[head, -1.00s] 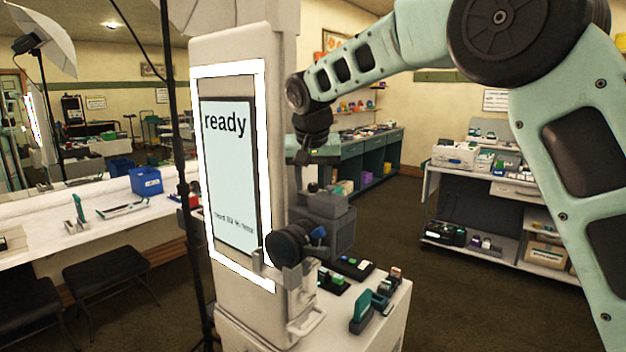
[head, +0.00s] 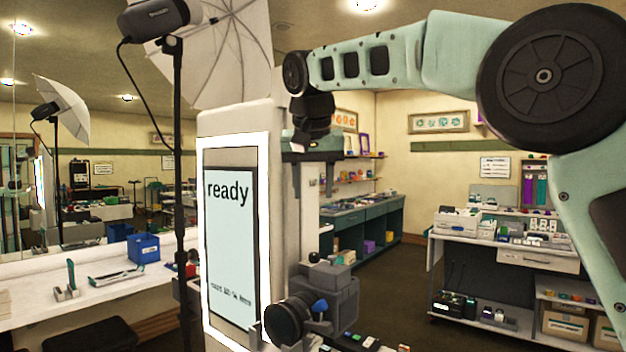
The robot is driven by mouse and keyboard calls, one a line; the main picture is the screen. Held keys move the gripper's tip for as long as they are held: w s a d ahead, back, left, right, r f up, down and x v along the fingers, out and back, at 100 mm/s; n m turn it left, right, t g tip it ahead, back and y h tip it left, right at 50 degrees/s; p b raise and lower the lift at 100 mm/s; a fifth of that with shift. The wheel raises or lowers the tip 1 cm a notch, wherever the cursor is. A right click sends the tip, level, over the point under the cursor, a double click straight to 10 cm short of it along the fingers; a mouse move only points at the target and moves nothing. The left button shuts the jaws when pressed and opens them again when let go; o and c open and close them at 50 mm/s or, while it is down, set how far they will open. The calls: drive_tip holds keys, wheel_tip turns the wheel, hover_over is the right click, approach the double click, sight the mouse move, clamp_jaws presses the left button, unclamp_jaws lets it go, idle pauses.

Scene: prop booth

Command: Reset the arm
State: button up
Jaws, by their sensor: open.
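My arm reaches in from the right with its mint-green links. My gripper (head: 312,178) hangs from the black wrist at the upper middle, beside the right edge of the white kiosk, pointing down. Its jaws are open, with nothing seen between them. A dark grey box camera (head: 328,296) with a round black lens (head: 284,322) and a blue knob stands below the gripper, clearly apart from it in the picture. The white kiosk (head: 247,122) has a lit frame and a screen (head: 232,240) reading "ready".
A light stand (head: 178,190) with an umbrella rises left of the kiosk. A white counter (head: 110,298) with a blue bin (head: 143,248) is at left. Small items lie low beside the camera. Shelves (head: 500,262) stand at right, with open floor between them and the teal cabinets (head: 366,226).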

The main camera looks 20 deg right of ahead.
drive_tip(key=shift+v, duration=0.85)
drive_tip(key=s+a+f+n+g+y, duration=0.1)
drive_tip(key=s+a+f+n, duration=0.25)
drive_tip(key=s+f, duration=0.5)
drive_tip(key=s+a+f+n+g+y, duration=0.1)
drive_tip(key=s+a+f+n+g, duration=0.15)
drive_tip(key=s+a+f, duration=0.45)
drive_tip(key=s+d+f+n, duration=0.2)
drive_tip(key=s+d+f, duration=0.1)
drive_tip(key=s+f, duration=0.5)
drive_tip(key=s+d+f+n, duration=0.2)
drive_tip(key=s+d+f, duration=0.2)
drive_tip(key=s+f, duration=0.5)
drive_tip(key=s+g, duration=0.1)
drive_tip(key=s, duration=0.2)
drive_tip(key=shift+s+n+b, duration=0.3)
drive_tip(key=shift+s+n, duration=0.1)
drive_tip(key=shift+d, duration=0.1)
